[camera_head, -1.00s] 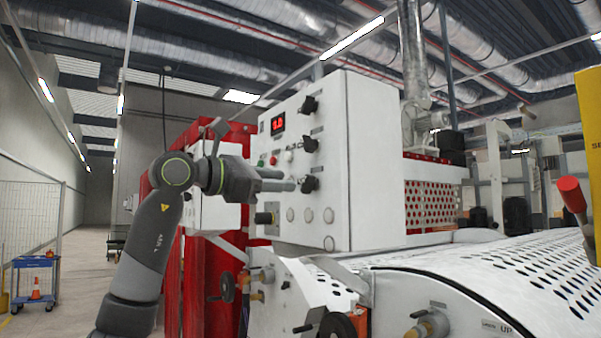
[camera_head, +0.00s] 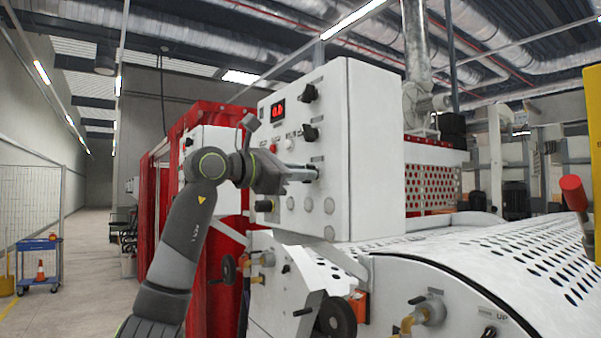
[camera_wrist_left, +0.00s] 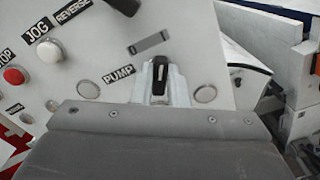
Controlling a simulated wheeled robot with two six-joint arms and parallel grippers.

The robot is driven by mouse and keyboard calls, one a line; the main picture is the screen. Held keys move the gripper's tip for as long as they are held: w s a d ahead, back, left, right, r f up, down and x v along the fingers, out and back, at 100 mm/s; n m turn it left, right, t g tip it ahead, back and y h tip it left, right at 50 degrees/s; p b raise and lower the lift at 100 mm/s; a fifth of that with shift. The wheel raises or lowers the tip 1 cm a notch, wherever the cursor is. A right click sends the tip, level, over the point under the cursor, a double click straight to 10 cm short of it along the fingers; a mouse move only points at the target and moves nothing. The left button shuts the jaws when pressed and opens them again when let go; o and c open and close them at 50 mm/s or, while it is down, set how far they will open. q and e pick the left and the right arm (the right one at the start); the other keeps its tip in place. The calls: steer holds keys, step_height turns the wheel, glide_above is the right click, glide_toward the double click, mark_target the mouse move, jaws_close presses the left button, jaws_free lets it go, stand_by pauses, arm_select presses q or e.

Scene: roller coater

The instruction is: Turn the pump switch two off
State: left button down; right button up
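The white control box (camera_head: 376,150) carries a column of black rotary switches on its front. The upper (camera_head: 309,92) and middle (camera_head: 310,133) ones show in the head view; the lowest is hidden by my left gripper (camera_head: 312,172). In the left wrist view a black switch (camera_wrist_left: 158,78) stands beside a PUMP label (camera_wrist_left: 118,75), with a grey tag above it; the tag's text is unreadable. My left gripper's pale fingertips (camera_wrist_left: 160,85) lie on both sides of this switch. Whether they press on it is unclear. My right gripper is not in view.
Round buttons, a red STOP button (camera_wrist_left: 14,76) and a white JOG button (camera_wrist_left: 50,51), sit left of the switch in the wrist view. A red digital display (camera_head: 278,110) is at the box's upper left. The perforated white roller cover (camera_head: 500,255) lies below right.

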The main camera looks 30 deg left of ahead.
arm_select(q)
steer(key=shift+n, duration=0.3)
steer(key=shift+a+r+n+p, duration=0.15)
steer(key=shift+n+p, duration=0.35)
steer(key=shift+n, duration=2.3)
steer(key=shift+a+f+n+p, duration=0.1)
steer(key=shift+n+p, duration=0.4)
steer(key=shift+n, duration=2.3)
steer(key=c, duration=1.4)
jaws_free()
steer(key=shift+c, duration=0.2)
